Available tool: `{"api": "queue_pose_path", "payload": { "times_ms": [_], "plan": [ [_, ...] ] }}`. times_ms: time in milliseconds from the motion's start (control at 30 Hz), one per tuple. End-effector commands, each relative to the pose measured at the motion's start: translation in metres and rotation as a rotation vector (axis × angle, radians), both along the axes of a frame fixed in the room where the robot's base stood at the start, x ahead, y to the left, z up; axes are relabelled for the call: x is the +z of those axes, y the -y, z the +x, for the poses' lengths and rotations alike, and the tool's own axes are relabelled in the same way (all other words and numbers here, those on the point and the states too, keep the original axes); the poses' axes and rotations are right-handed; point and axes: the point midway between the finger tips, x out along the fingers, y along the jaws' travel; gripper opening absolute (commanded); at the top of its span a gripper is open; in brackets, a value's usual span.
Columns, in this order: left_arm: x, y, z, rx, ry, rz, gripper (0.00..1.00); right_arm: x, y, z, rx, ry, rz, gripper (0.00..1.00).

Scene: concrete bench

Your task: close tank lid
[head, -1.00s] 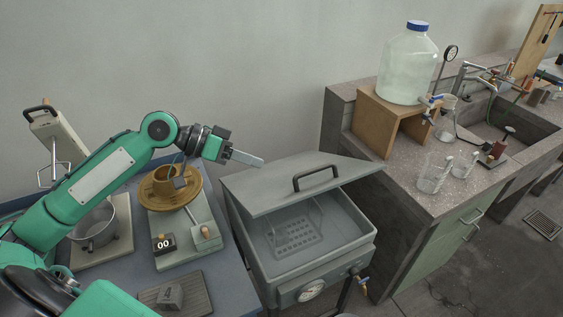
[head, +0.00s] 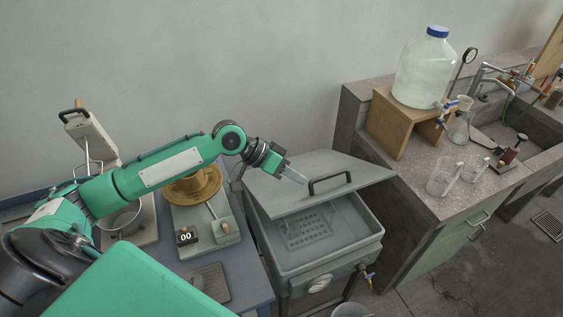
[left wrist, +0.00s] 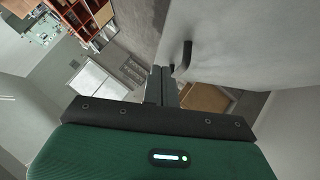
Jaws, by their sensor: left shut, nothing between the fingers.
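The grey metal tank (head: 330,262) stands in the middle of the head view with its grey lid (head: 352,176) partly raised, tilted up over the back part. The lid's dark handle (head: 330,183) is on its top. A perforated rack (head: 308,230) shows inside through the open front. My left gripper (head: 294,175) is shut and empty, at the lid's left part, just left of the handle; I cannot tell whether it touches the lid. In the left wrist view the shut fingers (left wrist: 161,86) are close to the handle (left wrist: 183,60). My right gripper is not in view.
A bench at left holds a brass-coloured device (head: 193,185), a pot (head: 122,220) and a display reading 00 (head: 187,236). At right, a stone counter (head: 400,170) carries a large bottle (head: 425,72) on a wooden stand and beakers (head: 443,182). A bucket (head: 350,309) stands in front.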

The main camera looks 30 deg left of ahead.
Motion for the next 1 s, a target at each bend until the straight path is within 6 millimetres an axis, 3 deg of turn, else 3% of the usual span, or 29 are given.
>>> {"api": "queue_pose_path", "payload": {
  "times_ms": [100,400,1000],
  "plan": [
    [-0.009,0.015,0.006,-0.001,-0.002,-0.003,0.00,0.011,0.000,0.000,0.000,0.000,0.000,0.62],
    [-0.042,0.028,-0.006,0.000,-0.003,0.000,0.00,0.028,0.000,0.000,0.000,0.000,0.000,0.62],
    [-0.056,0.030,-0.001,0.001,0.011,0.014,0.00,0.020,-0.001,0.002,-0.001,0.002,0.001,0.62]
  ]
}}
